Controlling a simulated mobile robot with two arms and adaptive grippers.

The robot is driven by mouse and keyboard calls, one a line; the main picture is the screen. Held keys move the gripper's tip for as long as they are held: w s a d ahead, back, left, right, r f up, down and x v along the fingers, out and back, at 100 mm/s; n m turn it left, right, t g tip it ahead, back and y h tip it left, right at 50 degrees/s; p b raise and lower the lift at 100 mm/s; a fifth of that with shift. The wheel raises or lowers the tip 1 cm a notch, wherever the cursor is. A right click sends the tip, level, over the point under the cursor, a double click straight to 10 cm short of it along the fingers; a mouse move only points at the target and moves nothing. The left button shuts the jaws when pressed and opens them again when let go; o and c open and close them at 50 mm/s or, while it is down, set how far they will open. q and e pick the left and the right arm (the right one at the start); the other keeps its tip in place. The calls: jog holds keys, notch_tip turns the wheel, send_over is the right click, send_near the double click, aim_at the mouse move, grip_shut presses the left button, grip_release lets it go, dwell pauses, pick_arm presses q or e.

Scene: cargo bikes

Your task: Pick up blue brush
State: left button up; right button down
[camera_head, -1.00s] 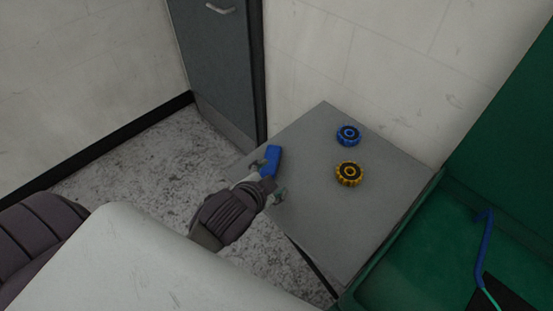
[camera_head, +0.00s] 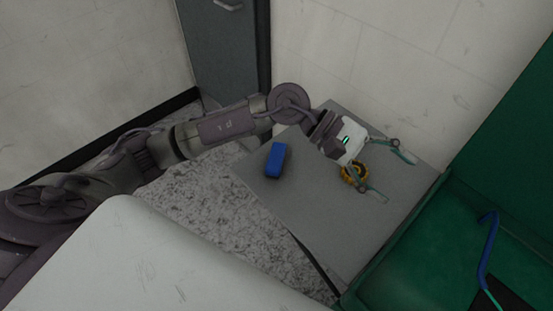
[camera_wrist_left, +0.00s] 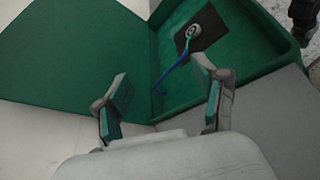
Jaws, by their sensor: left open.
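A long, thin blue tool (camera_head: 485,250), green toward its lower end, lies in the green bin at the right. It also shows between my fingers in the left wrist view (camera_wrist_left: 176,72). A blue block-shaped object (camera_head: 276,161) lies on the grey tabletop. I cannot tell for certain which of the two is the brush. My left gripper (camera_head: 391,176) is open and empty, over the right part of the tabletop, pointing toward the bin. Its spread fingers also show in the left wrist view (camera_wrist_left: 162,95). My right gripper is out of view.
A yellow wheel-like piece (camera_head: 347,176) sits on the grey table (camera_head: 335,235), partly hidden by my gripper. The green bin (camera_head: 400,268) has raised walls and a dark patch (camera_head: 490,296) inside. A wall and grey cabinet (camera_head: 225,60) stand behind.

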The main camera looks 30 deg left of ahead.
pick_arm(q)
jog(key=w+a+f+m+y, duration=0.35)
jog(key=a+f+y, duration=0.3)
jog(key=a, duration=0.25)
jog(key=m+y, duration=0.3)
jog(key=y, duration=0.5)
send_over(276, 155)
jog(key=shift+t, duration=0.4)
notch_tip(276, 155, down, 8)
jog(key=shift+s+r+p, duration=0.1)
jog(key=shift+s+p, duration=0.05)
jog(key=shift+p, duration=1)
jog(key=shift+d+f+p, duration=0.1)
jog(key=shift+f+p, duration=0.4)
notch_tip(276, 155, down, 4)
jog(key=shift+r+p, duration=0.15)
jog(key=shift+p, duration=0.7)
jog(key=shift+f, duration=0.4)
jog(key=shift+c, duration=0.4)
